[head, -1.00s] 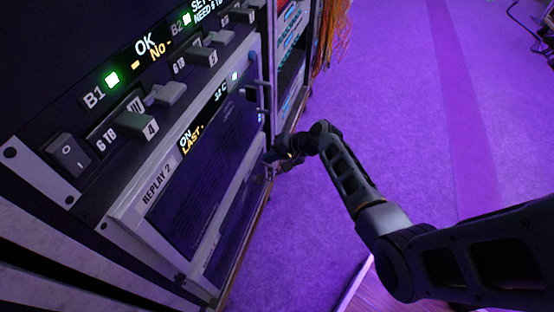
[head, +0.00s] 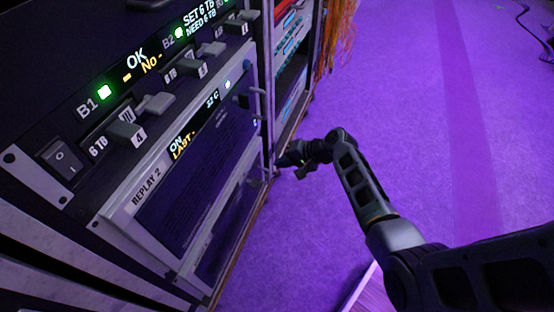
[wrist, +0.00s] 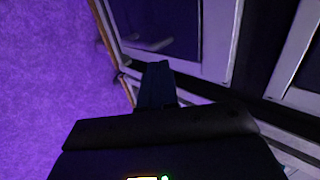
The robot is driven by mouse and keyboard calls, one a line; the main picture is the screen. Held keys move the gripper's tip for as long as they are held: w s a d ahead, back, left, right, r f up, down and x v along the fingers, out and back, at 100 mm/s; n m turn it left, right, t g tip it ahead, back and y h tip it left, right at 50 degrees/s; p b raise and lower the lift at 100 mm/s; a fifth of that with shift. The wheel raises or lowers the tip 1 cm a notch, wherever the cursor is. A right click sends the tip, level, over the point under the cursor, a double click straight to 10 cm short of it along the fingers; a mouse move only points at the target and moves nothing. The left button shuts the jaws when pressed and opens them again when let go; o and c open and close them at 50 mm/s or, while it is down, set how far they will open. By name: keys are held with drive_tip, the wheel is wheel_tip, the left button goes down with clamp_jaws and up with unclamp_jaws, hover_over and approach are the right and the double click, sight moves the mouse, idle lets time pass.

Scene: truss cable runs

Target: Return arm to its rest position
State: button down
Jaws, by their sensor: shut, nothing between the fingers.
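My arm reaches in from the lower right of the head view, bent at the elbow, towards the equipment rack. My gripper (head: 281,164) is at the arm's far end, close to the lower right edge of the rack front. It looks small and dark there. In the wrist view the gripper's fingers (wrist: 155,84) show as one dark closed block, with nothing held. The rack front and its metal frame lie beyond the fingers; whether they touch it I cannot tell.
The rack holds a REPLAY 2 unit (head: 146,190), a rocker switch (head: 61,157) and several drive handles. A second rack with orange cables (head: 333,38) stands behind. Purple carpet (head: 410,110) is open to the right. A pale-edged board (head: 368,290) lies near my arm's base.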

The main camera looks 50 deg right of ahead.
drive_tip(key=p+v, duration=0.2)
drive_tip(key=v, duration=0.5)
drive_tip(key=shift+s+r, duration=0.2)
drive_tip(key=shift+s, duration=0.1)
